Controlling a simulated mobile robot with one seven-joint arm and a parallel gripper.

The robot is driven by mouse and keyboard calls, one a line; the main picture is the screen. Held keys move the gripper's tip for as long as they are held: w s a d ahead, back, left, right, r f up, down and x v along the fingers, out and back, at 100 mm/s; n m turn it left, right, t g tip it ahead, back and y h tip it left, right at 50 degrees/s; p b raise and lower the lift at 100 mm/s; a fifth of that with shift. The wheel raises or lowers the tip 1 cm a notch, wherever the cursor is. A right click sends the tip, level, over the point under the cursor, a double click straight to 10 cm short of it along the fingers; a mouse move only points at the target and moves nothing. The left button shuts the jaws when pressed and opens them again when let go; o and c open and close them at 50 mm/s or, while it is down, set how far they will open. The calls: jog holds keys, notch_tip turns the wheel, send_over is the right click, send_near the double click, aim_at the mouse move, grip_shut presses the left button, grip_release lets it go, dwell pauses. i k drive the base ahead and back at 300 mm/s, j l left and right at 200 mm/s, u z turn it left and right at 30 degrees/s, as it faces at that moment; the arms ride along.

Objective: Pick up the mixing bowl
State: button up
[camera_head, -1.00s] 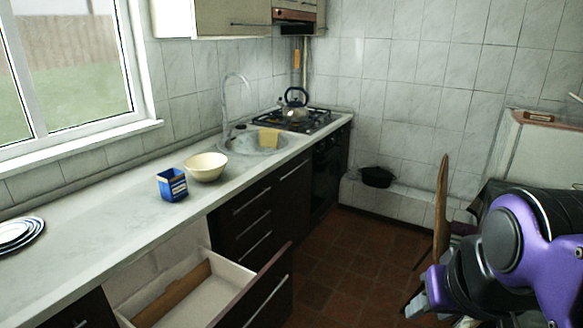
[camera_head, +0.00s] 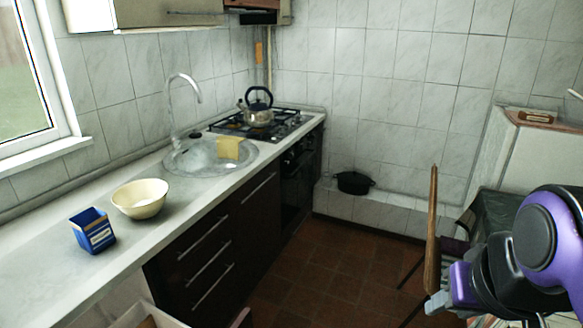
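The mixing bowl (camera_head: 140,199) is cream-coloured, round and upright. It stands on the pale worktop at the left, just behind and to the right of a blue box. It looks empty inside. My purple and black arm is at the lower right of the view, far from the bowl and over the floor side of the room. A grey part that looks like my gripper (camera_head: 437,303) shows at the arm's left end. Its fingers are too small and partly hidden to tell whether they are open or shut.
The blue box (camera_head: 93,231) stands close to the bowl. Behind are the sink (camera_head: 205,157) with a yellow cloth (camera_head: 229,148), a tap, and a kettle (camera_head: 258,114) on the hob. An open drawer (camera_head: 150,318) juts out below. A wooden chair (camera_head: 432,230) stands near my arm.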

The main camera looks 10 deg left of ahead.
aim_at(142, 199)
jog(key=i+l+u, duration=0.1)
jog(key=i+u, duration=0.2)
jog(key=i, duration=0.8)
jog(key=i+u, duration=0.35)
jog(key=i, duration=0.15)
jog(key=i+u, duration=0.3)
jog(key=i, duration=0.25)
jog(key=i+u, duration=0.3)
jog(key=u, duration=0.15)
jog(key=i+l+u, duration=0.15)
jog(key=u, duration=0.3)
jog(key=i, duration=0.1)
